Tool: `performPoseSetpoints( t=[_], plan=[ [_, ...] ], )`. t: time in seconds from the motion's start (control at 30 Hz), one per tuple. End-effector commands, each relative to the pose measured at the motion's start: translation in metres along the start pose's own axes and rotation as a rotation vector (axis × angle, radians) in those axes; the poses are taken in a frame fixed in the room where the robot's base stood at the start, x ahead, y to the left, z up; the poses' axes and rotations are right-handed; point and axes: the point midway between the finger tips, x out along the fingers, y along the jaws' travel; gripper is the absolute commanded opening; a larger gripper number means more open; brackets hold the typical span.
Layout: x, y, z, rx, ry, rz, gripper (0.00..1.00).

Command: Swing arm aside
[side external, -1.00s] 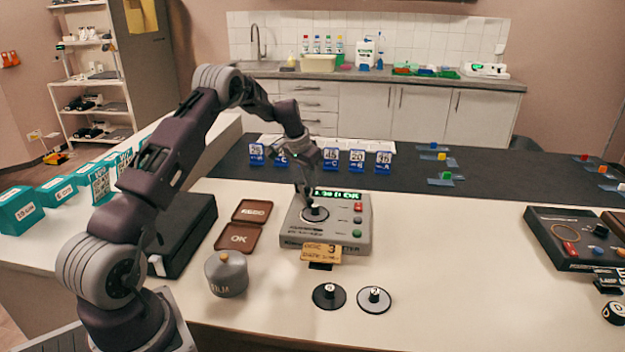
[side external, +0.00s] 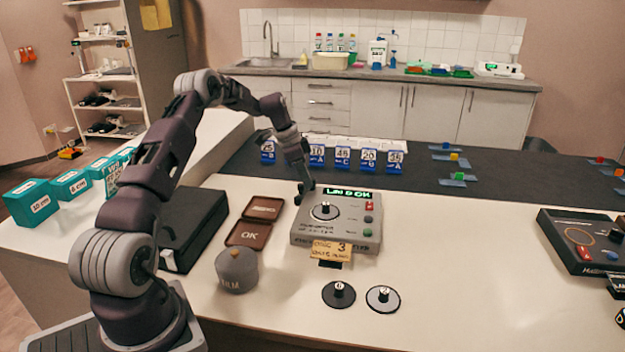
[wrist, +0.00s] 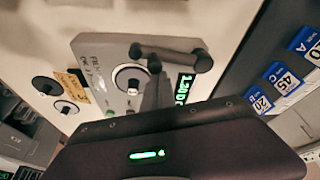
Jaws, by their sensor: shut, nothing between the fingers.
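My gripper (side external: 303,193) is shut and empty. In the side view it hangs low at the back left corner of the grey meter device (side external: 335,240), left of the round black knob disc (side external: 325,211) on its top. I cannot tell whether the fingertips touch the device. The device's green display (wrist: 183,88) is partly covered by my gripper there; in the side view the display (side external: 348,195) is lit.
Blue number cards (side external: 342,158) stand behind. Table to the right is clear up to another black device (side external: 585,240).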

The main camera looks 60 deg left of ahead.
Motion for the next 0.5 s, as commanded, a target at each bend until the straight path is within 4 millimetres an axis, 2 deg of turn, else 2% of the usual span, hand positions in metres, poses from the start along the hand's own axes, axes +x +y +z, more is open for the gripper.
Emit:
performPoseSetpoints(
  t=[0.2, 0.5],
  plan=[
    [-0.003, -0.004, 0.009, 0.113, 0.0, 0.041, 0.0],
    [-0.005, -0.007, 0.015, 0.109, 0.0, 0.039, 0.0]
  ],
)
